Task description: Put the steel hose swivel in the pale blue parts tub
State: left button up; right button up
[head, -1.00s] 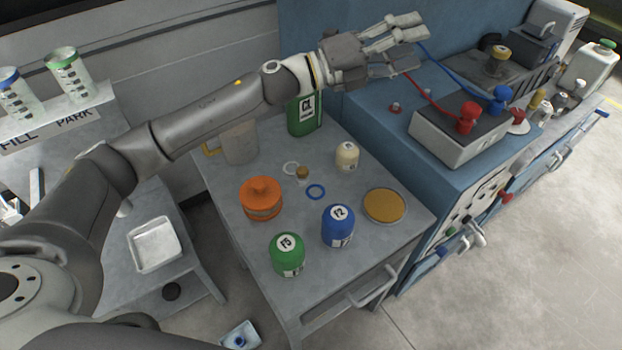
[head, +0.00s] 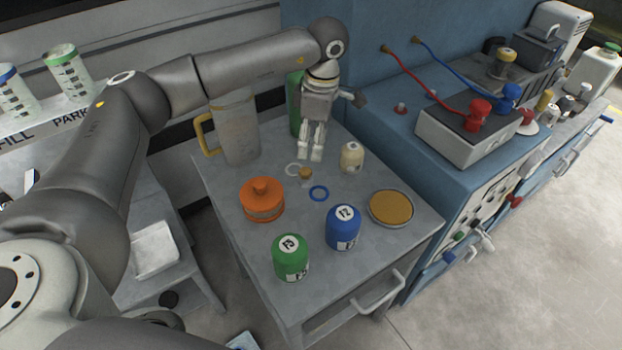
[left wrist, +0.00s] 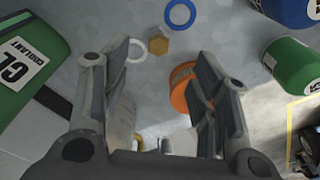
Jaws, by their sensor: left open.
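My left gripper (head: 310,153) is open and empty, pointing down over the back of the grey cart, behind the rings. In the left wrist view its spread fingers (left wrist: 160,80) have bare cart top beyond them. I cannot make out a steel hose swivel for certain. A small brass-coloured hex piece (head: 305,174) stands by a pale ring (head: 293,169) and a blue ring (head: 319,193), ahead of the gripper; it also shows in the left wrist view (left wrist: 158,42). A pale blue container (head: 243,341), possibly the tub, is cut off at the bottom edge. My right gripper is out of view.
The cart top (head: 235,218) also holds an orange can (head: 261,203), green (head: 291,259) and blue (head: 343,230) bottles, a cream bottle (head: 351,158), an amber dish (head: 391,208) and a grey jug (head: 237,130). A pale tray (head: 154,250) sits lower left.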

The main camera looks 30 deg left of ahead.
aim_at(306, 170)
pick_arm(q)
jog(key=shift+a+f, duration=0.15)
jog(key=shift+a, duration=0.25)
jog(key=f, duration=0.3)
jog(key=f+p, duration=0.1)
jog(key=f, duration=0.1)
jog(key=shift+s+a, duration=0.1)
jog(key=shift+a, duration=0.25)
jog(key=f, duration=0.2)
jog(key=f+p, duration=0.1)
jog(key=f, duration=0.1)
jog(key=shift+s+a+f, duration=0.15)
jog(key=shift+s+f, duration=0.05)
jog(key=shift+a+f, duration=0.1)
jog(key=shift+f, duration=0.35)
grip_shut()
jog(key=shift+r, duration=0.1)
